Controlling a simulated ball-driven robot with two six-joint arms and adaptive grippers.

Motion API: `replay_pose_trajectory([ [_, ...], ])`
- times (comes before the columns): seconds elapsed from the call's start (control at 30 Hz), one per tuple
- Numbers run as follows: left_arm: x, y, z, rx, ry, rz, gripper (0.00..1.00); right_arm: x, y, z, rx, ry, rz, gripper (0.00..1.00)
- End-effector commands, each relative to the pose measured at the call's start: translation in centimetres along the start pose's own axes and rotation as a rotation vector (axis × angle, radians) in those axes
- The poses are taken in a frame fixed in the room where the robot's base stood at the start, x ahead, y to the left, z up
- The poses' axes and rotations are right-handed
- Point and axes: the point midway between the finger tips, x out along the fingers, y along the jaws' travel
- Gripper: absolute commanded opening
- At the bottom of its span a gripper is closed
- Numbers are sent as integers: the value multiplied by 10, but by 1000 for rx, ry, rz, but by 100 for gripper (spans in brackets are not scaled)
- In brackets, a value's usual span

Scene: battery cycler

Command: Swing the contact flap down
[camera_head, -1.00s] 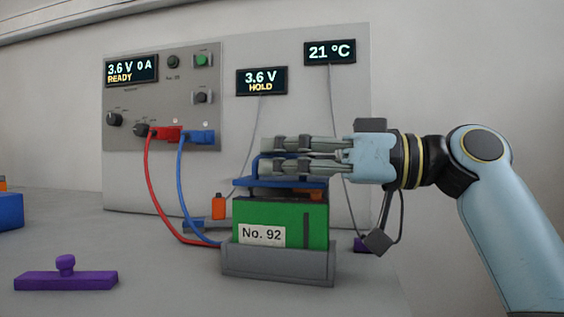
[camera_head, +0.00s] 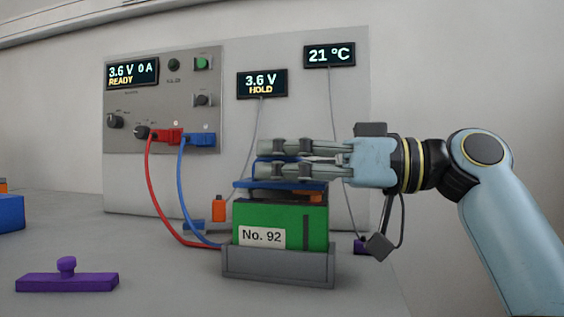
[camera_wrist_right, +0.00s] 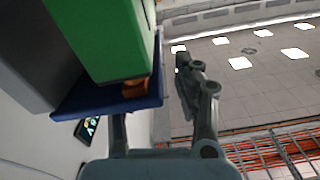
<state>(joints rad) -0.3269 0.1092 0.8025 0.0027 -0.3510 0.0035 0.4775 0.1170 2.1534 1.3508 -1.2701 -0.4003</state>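The contact flap (camera_head: 243,183) is a blue plate with a raised blue handle, lying nearly level just above the green battery (camera_head: 285,222) labelled No. 92. My right gripper (camera_head: 267,158) comes in from the right with one finger above and one below the handle's bar; blue fills the narrow gap, so it looks shut on the handle. In the right wrist view, the flap (camera_wrist_right: 85,101) and battery (camera_wrist_right: 105,40) are at upper left; the flap hides the lower finger's tip and the grip. An orange piece (camera_head: 313,197) shows under the flap. My left gripper is not in view.
The battery stands in a grey holder (camera_head: 277,266). Red (camera_head: 150,185) and blue (camera_head: 182,190) cables run from the cycler panel (camera_head: 190,100) to behind the holder. A purple handled block (camera_head: 66,281) lies at front left. The bench between is clear.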

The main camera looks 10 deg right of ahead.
Motion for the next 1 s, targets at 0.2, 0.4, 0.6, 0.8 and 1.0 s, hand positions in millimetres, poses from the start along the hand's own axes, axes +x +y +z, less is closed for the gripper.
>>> replay_pose_trajectory([
  [0.2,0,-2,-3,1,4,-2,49,-4,1,0,-2,0,2,32],
  [0.4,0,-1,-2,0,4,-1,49,-29,1,1,-4,-6,6,32],
  [0.6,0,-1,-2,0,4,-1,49,-62,1,2,-2,-8,5,32],
  [0.8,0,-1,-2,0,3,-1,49,-91,0,2,-1,-8,3,32],
  [1.0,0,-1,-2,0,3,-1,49,-111,-1,2,-1,-4,0,32],
])
